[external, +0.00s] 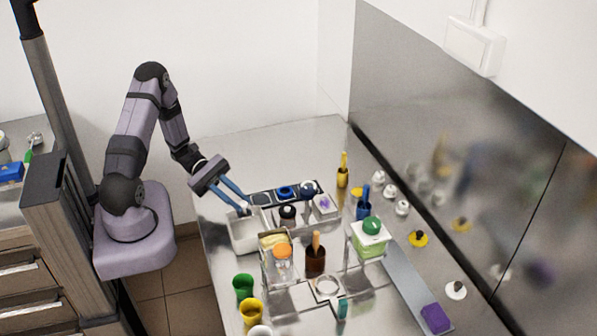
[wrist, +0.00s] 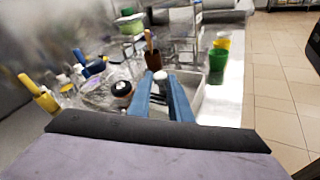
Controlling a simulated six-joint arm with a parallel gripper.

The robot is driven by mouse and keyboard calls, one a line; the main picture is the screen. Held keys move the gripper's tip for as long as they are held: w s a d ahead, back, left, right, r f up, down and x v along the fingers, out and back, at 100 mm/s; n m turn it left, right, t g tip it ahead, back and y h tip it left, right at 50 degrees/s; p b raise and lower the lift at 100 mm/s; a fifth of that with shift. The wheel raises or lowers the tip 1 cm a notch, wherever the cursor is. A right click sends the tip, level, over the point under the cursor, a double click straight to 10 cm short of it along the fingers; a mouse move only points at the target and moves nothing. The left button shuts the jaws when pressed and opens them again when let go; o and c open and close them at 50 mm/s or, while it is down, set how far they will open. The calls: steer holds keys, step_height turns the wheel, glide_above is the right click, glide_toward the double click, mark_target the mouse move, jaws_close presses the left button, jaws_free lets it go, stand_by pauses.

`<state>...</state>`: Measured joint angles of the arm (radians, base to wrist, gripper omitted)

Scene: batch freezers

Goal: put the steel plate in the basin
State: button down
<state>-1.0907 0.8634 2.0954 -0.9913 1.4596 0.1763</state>
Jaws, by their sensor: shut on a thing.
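My gripper (external: 243,202) has its blue fingers shut on a small pale metallic piece, apparently the steel plate (external: 242,210); the fingers hide most of it. In the wrist view the fingers (wrist: 165,82) nearly meet, with a light bit of the plate (wrist: 160,75) at their tips. The basin (external: 243,240) is a pale grey, open rectangular tub at the table's left side. The fingertips and plate are over its far edge; I cannot tell whether they touch it. The basin (wrist: 206,100) also shows behind and right of the fingers in the wrist view.
A dark rack with round lids (external: 286,192) stands right of the basin. Green (external: 243,286) and yellow (external: 251,310) cups stand in front.

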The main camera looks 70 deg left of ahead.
steer(key=shift+f, duration=0.5)
steer(key=c, duration=1.6)
jaws_free()
steer(key=shift+r, duration=0.15)
steer(key=shift+a+r, duration=0.1)
steer(key=shift+r, duration=0.45)
steer(key=shift+b+v, duration=1.55)
steer(key=shift+v, duration=4.35)
